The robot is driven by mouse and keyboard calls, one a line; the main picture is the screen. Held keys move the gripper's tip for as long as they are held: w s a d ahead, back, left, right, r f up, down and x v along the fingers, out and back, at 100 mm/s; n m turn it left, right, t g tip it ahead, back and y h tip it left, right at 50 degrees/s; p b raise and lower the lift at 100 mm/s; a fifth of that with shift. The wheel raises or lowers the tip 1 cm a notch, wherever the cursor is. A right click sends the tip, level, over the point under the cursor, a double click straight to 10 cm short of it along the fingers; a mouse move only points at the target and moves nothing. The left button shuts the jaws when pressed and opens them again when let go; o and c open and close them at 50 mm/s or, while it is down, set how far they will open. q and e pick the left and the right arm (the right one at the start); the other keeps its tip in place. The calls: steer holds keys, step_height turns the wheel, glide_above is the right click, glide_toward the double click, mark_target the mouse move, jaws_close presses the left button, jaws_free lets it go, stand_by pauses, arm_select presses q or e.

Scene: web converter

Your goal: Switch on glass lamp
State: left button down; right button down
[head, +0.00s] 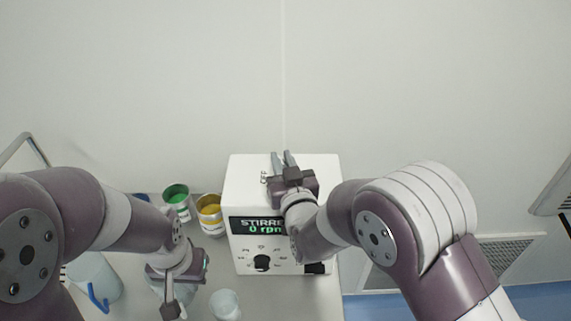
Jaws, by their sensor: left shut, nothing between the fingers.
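No glass lamp can be made out in the head view. A white box (237,182) with a dark display reading "STIRRE..." and "0 rpn" stands on the table. A black knob (261,263) is on its front, and part of the word "OFF" shows on its top. My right gripper (283,160) is over the box's top beside that lettering, its two grey fingers slightly apart and nothing seen between them. Whether it touches the box is unclear. My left gripper (170,309) is shut and empty, low in front of the box's left side.
A clear beaker (225,305) is near the front, close to my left gripper. A pale jug (95,272) with a blue handle is at the left. A pale wall (180,90) rises behind.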

steer(key=shift+s+d+f, duration=0.15)
steer(key=shift+f, duration=0.15)
steer(key=shift+s+f+m+h+b, duration=0.1)
steer(key=shift+m+h+b, duration=0.25)
steer(key=shift+h, duration=0.35)
steer(key=shift+s+m+h+b, duration=0.1)
steer(key=shift+m+h+b, duration=0.25)
steer(key=shift+h, duration=0.25)
steer(key=shift+m+h, duration=0.6)
steer(key=shift+h, duration=0.5)
steer(key=shift+r, duration=0.3)
steer(key=c, duration=1.1)
jaws_free()
steer(key=shift+a, duration=0.25)
steer(key=shift+c, duration=0.2)
steer(key=shift+w+a, duration=0.2)
steer(key=shift+w, duration=0.05)
